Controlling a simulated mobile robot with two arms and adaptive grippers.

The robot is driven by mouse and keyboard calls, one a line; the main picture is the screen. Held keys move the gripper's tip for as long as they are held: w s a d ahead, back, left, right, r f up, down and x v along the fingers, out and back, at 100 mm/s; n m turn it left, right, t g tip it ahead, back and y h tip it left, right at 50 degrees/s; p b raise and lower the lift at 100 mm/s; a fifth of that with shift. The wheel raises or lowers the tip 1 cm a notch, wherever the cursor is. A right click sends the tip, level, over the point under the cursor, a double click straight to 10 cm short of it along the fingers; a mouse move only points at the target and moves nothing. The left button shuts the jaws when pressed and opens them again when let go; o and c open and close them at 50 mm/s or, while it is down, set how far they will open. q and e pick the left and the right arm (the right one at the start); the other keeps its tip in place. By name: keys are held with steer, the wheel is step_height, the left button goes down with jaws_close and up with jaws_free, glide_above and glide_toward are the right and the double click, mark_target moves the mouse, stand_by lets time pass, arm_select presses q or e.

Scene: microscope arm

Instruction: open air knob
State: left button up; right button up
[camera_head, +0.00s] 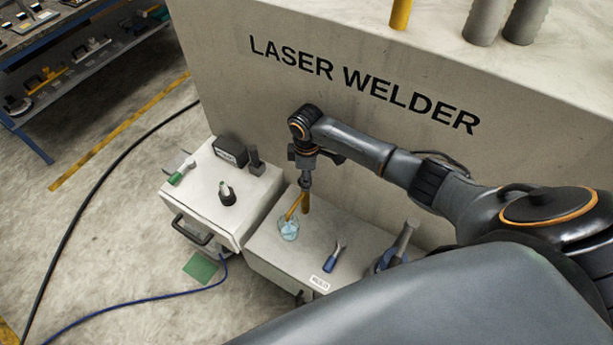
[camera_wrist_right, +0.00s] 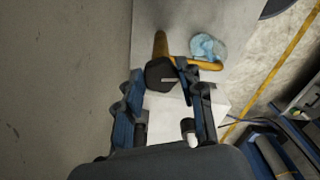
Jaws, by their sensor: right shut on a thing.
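A black, angular knob (camera_wrist_right: 162,73) with a pale line on its face sits on a yellow-orange pipe (camera_wrist_right: 161,44) in the right wrist view. In the head view the yellow pipe (camera_head: 305,203) stands on the white cabinet, and my gripper hides the knob. My right gripper (camera_head: 305,181) points down over the pipe. In the right wrist view its blue-grey fingers (camera_wrist_right: 168,80) are on either side of the knob, shut on it. My left gripper is not in view.
The laser welder wall (camera_head: 270,85) rises close behind. A second white box (camera_head: 200,205) stands left.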

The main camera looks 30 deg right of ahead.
steer(key=shift+w+n, duration=0.1)
steer(key=shift+n, duration=1.9)
steer(key=o, duration=1.2)
steer(key=shift+r, duration=0.1)
step_height(320, 180, up, 12)
steer(key=shift+f, duration=0.1)
